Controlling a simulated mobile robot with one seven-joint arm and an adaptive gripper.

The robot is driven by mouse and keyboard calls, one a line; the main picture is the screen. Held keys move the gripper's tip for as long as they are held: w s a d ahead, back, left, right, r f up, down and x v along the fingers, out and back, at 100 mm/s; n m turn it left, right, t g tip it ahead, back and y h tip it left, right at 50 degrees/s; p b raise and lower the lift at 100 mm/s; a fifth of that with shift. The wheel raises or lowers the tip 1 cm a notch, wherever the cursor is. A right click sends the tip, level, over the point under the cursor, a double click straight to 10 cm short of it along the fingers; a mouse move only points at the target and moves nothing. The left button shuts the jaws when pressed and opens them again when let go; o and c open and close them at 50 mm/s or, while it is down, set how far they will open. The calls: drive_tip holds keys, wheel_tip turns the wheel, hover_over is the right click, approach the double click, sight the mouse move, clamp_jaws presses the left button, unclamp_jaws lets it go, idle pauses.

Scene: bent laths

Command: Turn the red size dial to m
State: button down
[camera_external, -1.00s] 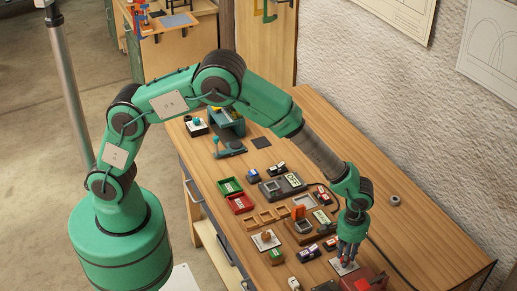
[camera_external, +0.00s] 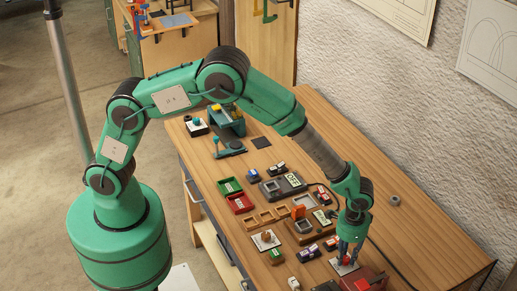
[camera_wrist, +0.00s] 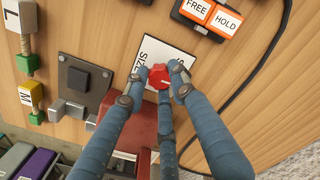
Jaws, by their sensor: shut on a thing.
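The red size dial (camera_wrist: 161,78) is a small faceted knob with a pale mark on its right side. It stands on a white plate (camera_wrist: 150,50) printed with "SIZE"; other letters are partly covered by my fingers. My gripper (camera_wrist: 160,74) has its blue fingers closed around the dial. In the external view my gripper (camera_external: 350,245) is low over the bench's near right part, with the red dial (camera_external: 345,261) between its fingers. Which letter the dial points to cannot be told.
A FREE/HOLD box (camera_wrist: 212,14) is beyond the plate. A grey block with a black square (camera_wrist: 78,79) and a yellow "M" piece (camera_wrist: 30,95) lie to the left. A red box (camera_wrist: 125,128) is close below. A black cable (camera_wrist: 262,60) runs on the right.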

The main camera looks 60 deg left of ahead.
sight(346, 258)
drive_tip(key=shift+m, duration=0.5)
drive_tip(key=c, duration=1.4)
unclamp_jaws()
drive_tip(key=shift+c, duration=0.2)
drive_tip(key=shift+r, duration=0.15)
wheel_tip(346, 258, up, 12)
